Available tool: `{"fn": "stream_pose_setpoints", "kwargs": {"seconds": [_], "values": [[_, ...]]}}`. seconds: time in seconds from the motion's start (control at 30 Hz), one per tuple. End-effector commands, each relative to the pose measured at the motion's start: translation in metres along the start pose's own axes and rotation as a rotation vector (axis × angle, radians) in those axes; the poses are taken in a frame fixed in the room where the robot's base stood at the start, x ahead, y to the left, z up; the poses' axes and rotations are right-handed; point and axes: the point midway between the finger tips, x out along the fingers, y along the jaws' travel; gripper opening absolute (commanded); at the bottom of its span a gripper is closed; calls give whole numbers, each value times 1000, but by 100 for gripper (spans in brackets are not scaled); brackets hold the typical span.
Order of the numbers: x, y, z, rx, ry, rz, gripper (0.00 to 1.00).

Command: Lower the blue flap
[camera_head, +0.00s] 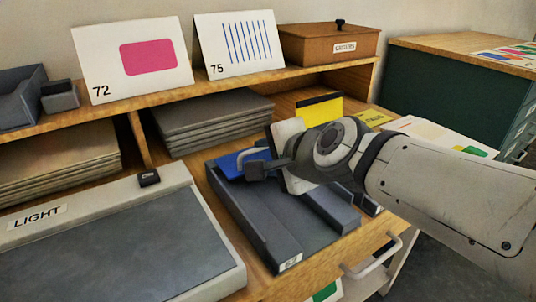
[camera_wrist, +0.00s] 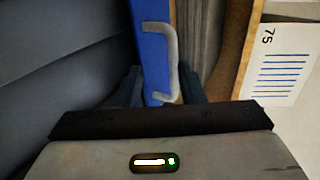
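The blue flap (camera_head: 228,166) is at the far end of a dark grey tray (camera_head: 250,220) labelled 62 in the head view. The flap also shows as a blue strip in the wrist view (camera_wrist: 153,45). A light grey bar handle (camera_wrist: 174,50) is fixed along it. My gripper (camera_wrist: 160,90) is open, with one dark finger on each side of the flap and handle. In the head view my gripper (camera_head: 268,168) hides part of the flap. I cannot tell whether the fingers touch the handle, nor the flap's exact tilt.
A light box (camera_head: 215,262) labelled LIGHT lies left of the tray. Grey sheets (camera_head: 215,115) are stacked behind on the lower shelf. Cards 72 (camera_head: 105,60) and 75 (camera_head: 215,45) and a brown box (camera_head: 305,48) stand above. A drawer handle (camera_head: 375,260) sticks out at the front.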

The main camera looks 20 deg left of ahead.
Motion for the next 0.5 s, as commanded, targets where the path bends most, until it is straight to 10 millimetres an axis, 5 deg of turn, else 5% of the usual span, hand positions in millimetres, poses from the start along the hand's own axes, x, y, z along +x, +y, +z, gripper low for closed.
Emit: {"fn": "stream_pose_setpoints", "kwargs": {"seconds": [0.5], "values": [[-45, -75, 1, -2, -1, -4, 31]]}}
